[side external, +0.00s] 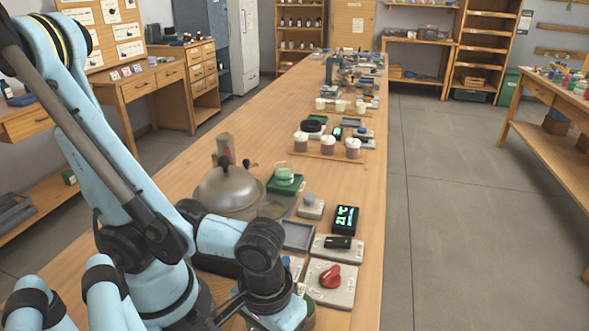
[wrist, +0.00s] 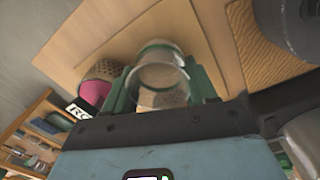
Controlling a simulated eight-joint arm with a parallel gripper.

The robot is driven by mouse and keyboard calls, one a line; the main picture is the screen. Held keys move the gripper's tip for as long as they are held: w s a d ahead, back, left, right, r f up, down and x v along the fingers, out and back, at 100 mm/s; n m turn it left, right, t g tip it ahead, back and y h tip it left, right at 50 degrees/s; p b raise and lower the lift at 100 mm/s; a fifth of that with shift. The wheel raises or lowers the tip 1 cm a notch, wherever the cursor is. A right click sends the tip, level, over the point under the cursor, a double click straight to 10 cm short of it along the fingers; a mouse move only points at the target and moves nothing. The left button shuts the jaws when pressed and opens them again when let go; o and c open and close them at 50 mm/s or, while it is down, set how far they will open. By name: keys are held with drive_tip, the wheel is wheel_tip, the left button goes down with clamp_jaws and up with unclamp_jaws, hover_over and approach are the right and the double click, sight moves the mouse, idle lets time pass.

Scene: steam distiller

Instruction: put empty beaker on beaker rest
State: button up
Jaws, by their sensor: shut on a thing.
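In the wrist view my gripper (wrist: 160,88) is shut on a clear glass beaker (wrist: 162,72), with a green finger on each side of it. The beaker looks empty. In the side view my gripper and this beaker are hidden behind my arm at the bottom edge. There, a second glass beaker (side external: 285,171) with pale green contents stands on a green square stand (side external: 291,186) beside the metal dome. An empty dark grey square tray (side external: 298,236) lies nearer to me. I cannot tell which of these is the beaker rest.
A metal domed vessel (side external: 228,188) stands left of the green stand. A lit display (side external: 346,218), a switch plate (side external: 337,247) and a red-knob plate (side external: 330,278) line the right edge of the bench (side external: 362,215). Several jars (side external: 325,148) stand farther back.

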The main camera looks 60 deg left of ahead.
drive_tip(key=shift+r, duration=4.45)
drive_tip(key=w+a+r+n, duration=0.2)
drive_tip(key=w+a+n, duration=0.25)
drive_tip(key=w, duration=0.35)
drive_tip(key=n, duration=0.9)
hover_over(270, 210)
drive_tip(key=f, duration=0.2)
drive_tip(key=shift+a+f, duration=0.1)
drive_tip(key=shift+f, duration=4.45)
drive_tip(key=o, duration=1.1)
drive_tip(key=shift+f, duration=0.1)
drive_tip(key=shift+o, duration=0.2)
